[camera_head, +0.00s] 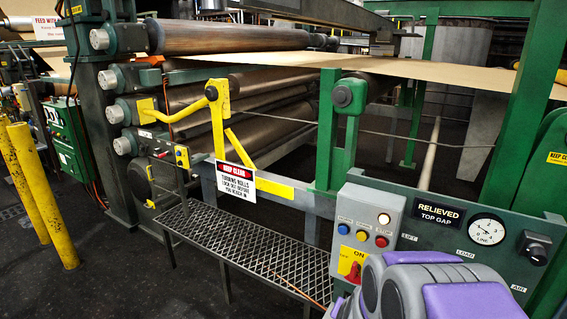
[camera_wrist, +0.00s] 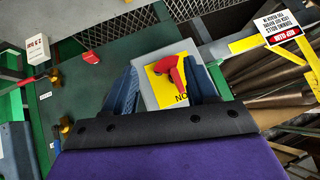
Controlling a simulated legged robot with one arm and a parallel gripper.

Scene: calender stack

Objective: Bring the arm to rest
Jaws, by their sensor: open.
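My arm, purple and grey, fills the bottom right corner of the head view; my gripper is hidden there. In the wrist view my gripper (camera_wrist: 163,80) is open, its two blue fingers apart with nothing held between them. Between and beyond the fingers is a red switch handle (camera_wrist: 174,74) on a yellow plate (camera_wrist: 160,88). I cannot tell whether a finger touches the handle. In the head view the red handle (camera_head: 354,271) and yellow plate (camera_head: 346,259) sit low on a grey control box (camera_head: 352,212), partly covered by my arm.
A green panel with a "RELIEVED TOP GAP" sign (camera_head: 439,215) and a dial (camera_head: 487,230) stands close to my arm. A mesh step (camera_head: 270,250), large rolls (camera_head: 230,37) and yellow posts (camera_head: 42,195) lie to the left. Dark floor is clear at lower left.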

